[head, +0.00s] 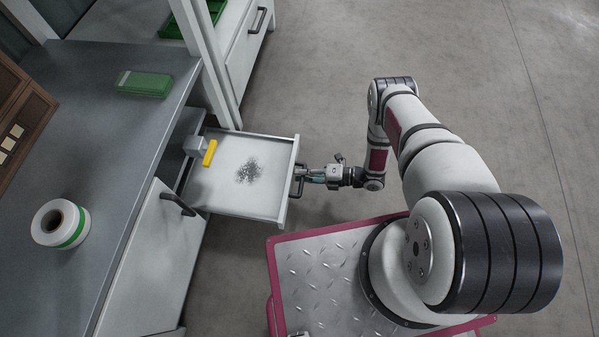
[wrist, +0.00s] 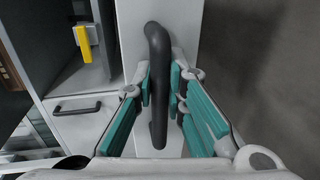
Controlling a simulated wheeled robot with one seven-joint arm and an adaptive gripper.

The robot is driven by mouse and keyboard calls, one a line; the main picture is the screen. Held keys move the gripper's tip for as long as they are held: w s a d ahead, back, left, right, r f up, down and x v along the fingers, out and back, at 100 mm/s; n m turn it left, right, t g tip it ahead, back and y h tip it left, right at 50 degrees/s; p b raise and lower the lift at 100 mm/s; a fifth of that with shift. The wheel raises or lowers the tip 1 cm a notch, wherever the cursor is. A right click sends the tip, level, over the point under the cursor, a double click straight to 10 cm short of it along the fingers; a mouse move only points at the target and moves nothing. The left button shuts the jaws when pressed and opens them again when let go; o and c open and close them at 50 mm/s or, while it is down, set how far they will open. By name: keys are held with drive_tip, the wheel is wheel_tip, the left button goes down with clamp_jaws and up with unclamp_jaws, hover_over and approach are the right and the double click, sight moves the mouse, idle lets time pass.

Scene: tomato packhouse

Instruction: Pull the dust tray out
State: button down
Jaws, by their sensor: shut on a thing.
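The dust tray (head: 225,196) is a shallow white drawer, drawn out from under the grey counter. A patch of dark dust (head: 248,172) lies on its floor. Its dark bar handle (wrist: 157,85) is on the front face. My gripper (head: 305,175) is at that front face from the right. In the wrist view, the teal-padded fingers of my gripper (wrist: 160,88) are on either side of the handle and shut on it.
A grey block with a yellow bar (head: 209,153) stands at the tray's counter end. A green box (head: 144,84) and a white-and-green roll (head: 60,224) are on the counter (head: 105,135). A white cabinet door (head: 150,262) is beside the tray. The floor beyond my arm is clear.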

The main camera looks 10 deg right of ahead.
drive_tip(key=shift+s, duration=0.1)
drive_tip(key=c, duration=1.9)
unclamp_jaws()
drive_tip(key=shift+d, duration=0.1)
drive_tip(key=v, duration=1.1)
drive_tip(key=shift+d, duration=0.35)
drive_tip(key=shift+s, duration=0.1)
